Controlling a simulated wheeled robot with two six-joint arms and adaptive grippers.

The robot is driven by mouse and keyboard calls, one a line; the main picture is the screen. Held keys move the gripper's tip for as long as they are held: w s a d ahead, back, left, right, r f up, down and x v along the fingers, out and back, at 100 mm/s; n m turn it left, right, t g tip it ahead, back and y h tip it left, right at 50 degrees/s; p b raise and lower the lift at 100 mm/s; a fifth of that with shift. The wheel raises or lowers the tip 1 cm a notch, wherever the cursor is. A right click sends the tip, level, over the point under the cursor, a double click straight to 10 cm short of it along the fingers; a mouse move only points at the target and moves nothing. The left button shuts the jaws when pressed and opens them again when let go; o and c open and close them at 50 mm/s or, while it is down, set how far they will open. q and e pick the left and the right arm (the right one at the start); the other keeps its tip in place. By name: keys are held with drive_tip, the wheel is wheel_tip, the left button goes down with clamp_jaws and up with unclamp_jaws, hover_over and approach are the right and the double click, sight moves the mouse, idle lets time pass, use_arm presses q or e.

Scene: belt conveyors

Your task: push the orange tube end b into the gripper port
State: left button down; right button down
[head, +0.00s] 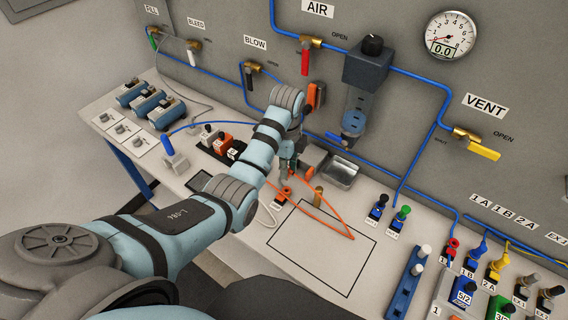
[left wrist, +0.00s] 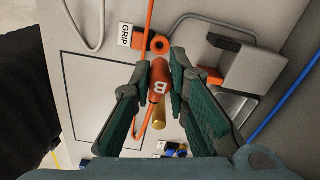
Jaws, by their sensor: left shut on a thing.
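My left gripper (head: 291,160) is shut on the orange tube end b, a small orange plug marked B. In the left wrist view, the plug (left wrist: 158,86) lies between the fingers (left wrist: 160,66). The gripper port is an orange ring (left wrist: 160,44) beside the GRIP label (left wrist: 126,38), just beyond the fingertips and apart from the plug. In the head view, the port (head: 282,197) is just below the gripper. The orange tube (head: 330,222) loops over the table. The fingers hide the held plug in the head view. My right gripper is not in view.
A brass post (head: 318,196) stands close to the gripper, and a metal tray (head: 342,171) sits to its right. A black-outlined area (head: 315,262) is mostly bare. Blue pipes and valves line the wall behind. Coloured connectors (head: 490,262) crowd the right end.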

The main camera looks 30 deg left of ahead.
use_arm(q)
drive_tip(key=shift+f+b, duration=0.8)
drive_tip(key=shift+f, duration=1.45)
drive_tip(key=shift+r, duration=0.1)
drive_tip(key=shift+p, duration=0.55)
drive_tip(key=shift+p, duration=0.3)
